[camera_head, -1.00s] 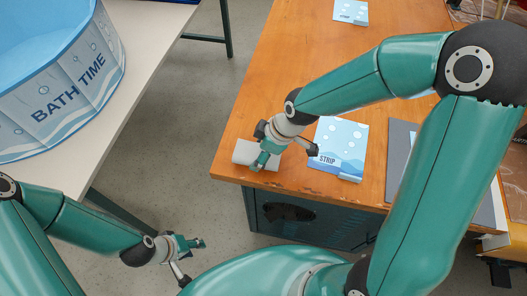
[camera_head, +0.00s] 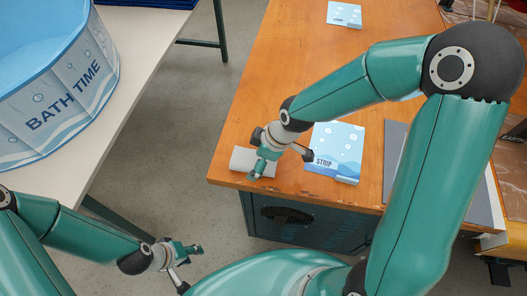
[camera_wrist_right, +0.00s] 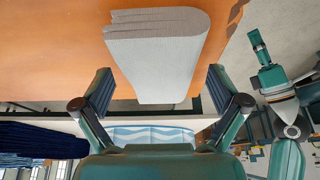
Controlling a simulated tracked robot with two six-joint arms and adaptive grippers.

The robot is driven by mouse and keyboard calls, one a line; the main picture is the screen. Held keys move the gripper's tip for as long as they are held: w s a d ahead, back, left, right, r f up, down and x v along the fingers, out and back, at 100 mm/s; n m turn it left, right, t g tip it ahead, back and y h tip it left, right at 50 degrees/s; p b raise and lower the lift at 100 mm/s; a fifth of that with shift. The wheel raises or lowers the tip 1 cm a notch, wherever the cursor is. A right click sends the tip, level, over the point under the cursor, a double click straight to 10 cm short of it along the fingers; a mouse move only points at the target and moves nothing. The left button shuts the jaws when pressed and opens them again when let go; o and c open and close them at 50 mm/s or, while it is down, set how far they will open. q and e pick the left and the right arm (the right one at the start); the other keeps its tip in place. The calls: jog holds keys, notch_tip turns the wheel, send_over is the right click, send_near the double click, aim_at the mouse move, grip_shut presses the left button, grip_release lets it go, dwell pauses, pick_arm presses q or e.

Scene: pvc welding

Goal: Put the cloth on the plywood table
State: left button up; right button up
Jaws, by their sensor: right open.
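The cloth (camera_head: 250,161) is a folded, light grey-white pad on the orange-brown plywood table (camera_head: 228,135), near its front left corner. My right gripper (camera_head: 281,166) is at the cloth, with one finger overlapping its right part in the head view. In the right wrist view the cloth (camera_wrist_right: 155,50) shows its rounded folded layers, between and beyond the spread fingers of the open gripper (camera_wrist_right: 160,88). I see no grip on it. My left gripper (camera_head: 190,266) is open and empty, low on the left, away from the table.
A blue "STRIP" packet (camera_head: 337,146) lies just right of my right gripper, another (camera_head: 344,15) at the back. A grey panel (camera_head: 394,150) lies further right. A "BATH TIME" tub (camera_head: 55,100) stands on a pale table at left, with a floor gap between. The table's middle is clear.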

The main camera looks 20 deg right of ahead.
jog(key=v, duration=1.2)
